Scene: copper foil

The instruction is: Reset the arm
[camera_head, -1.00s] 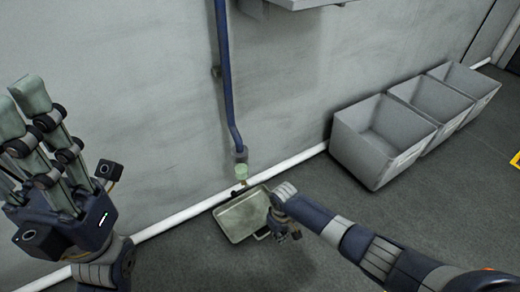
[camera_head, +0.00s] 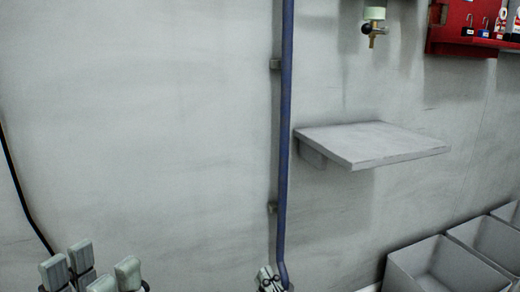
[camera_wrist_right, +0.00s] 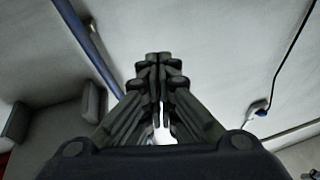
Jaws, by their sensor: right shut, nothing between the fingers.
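My left gripper (camera_head: 96,272) shows at the bottom left of the head view. Only its pale fingertips are in the picture, with a gap between the two sides, and it holds nothing visible. The tips of my right gripper (camera_head: 268,280) show at the bottom edge, beside or in front of the lower end of the blue pipe (camera_head: 285,130). I cannot tell whether they touch it. In the right wrist view the right gripper (camera_wrist_right: 160,65) is shut and empty, its fingertips together. The rest of both arms is outside the head view.
A grey wall shelf (camera_head: 370,145) juts out right of the pipe. A small valve (camera_head: 374,28) and a red rack (camera_head: 465,42) are above it. Grey bins (camera_head: 440,268) stand at the lower right. A black cable (camera_head: 18,180) hangs at the left. The wall between is bare.

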